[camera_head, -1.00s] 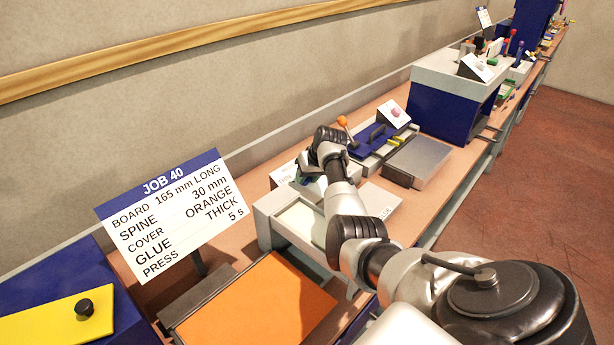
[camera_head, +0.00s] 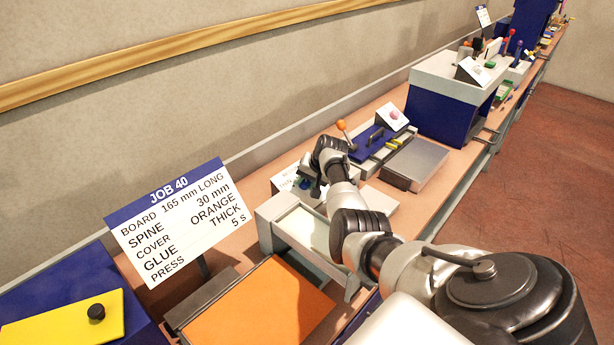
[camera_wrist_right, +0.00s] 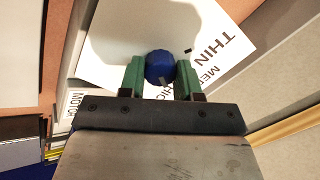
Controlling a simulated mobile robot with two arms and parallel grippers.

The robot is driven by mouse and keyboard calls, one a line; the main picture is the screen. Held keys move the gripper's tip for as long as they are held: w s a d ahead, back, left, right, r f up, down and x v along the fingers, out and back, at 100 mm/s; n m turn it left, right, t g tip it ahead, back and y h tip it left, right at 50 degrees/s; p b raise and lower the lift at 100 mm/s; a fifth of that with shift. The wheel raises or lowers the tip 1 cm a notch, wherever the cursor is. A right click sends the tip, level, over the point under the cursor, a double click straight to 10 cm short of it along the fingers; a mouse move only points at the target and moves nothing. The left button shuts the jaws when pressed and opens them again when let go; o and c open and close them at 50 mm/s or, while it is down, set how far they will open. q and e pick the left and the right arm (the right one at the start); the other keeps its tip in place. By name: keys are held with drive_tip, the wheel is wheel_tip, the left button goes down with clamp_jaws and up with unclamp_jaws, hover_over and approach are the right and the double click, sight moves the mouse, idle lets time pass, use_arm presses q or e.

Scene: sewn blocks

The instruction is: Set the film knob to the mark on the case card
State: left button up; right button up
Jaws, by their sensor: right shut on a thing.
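The film knob is a blue round knob (camera_wrist_right: 160,68) in the right wrist view, in front of a white dial plate (camera_wrist_right: 118,30). The plate reads THIN, with MEDIUM and THICK partly hidden. My right gripper (camera_wrist_right: 160,75) has its green fingers on both sides of the knob and is shut on it. A small grey mark shows on the knob's lower edge. In the head view my right gripper (camera_head: 312,184) is at the glue unit's far end, hiding most of the knob. The JOB 40 case card (camera_head: 180,222) reads GLUE THICK. My left gripper is out of view.
An orange sheet (camera_head: 262,308) lies in front of the pale glue unit (camera_head: 305,228). A blue fixture with an orange-knobbed lever (camera_head: 341,125) and a grey plate (camera_head: 418,162) stand beyond. A yellow plate with a black knob (camera_head: 60,318) is at lower left.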

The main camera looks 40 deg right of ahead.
drive_tip(key=m+p, duration=0.2)
drive_tip(key=m, duration=0.3)
drive_tip(key=shift+m, duration=0.3)
idle(0.4)
drive_tip(key=o, duration=0.9)
drive_tip(key=shift+o, duration=0.2)
drive_tip(key=shift+s+d+r+p, duration=0.1)
drive_tip(key=shift+s+r+p, duration=0.15)
drive_tip(key=shift+r+p, duration=0.15)
drive_tip(key=a+v, duration=0.1)
drive_tip(key=v, duration=0.8)
drive_tip(key=shift+s+d+r, duration=0.25)
drive_tip(key=shift+s+d, duration=0.1)
drive_tip(key=shift+d, duration=0.15)
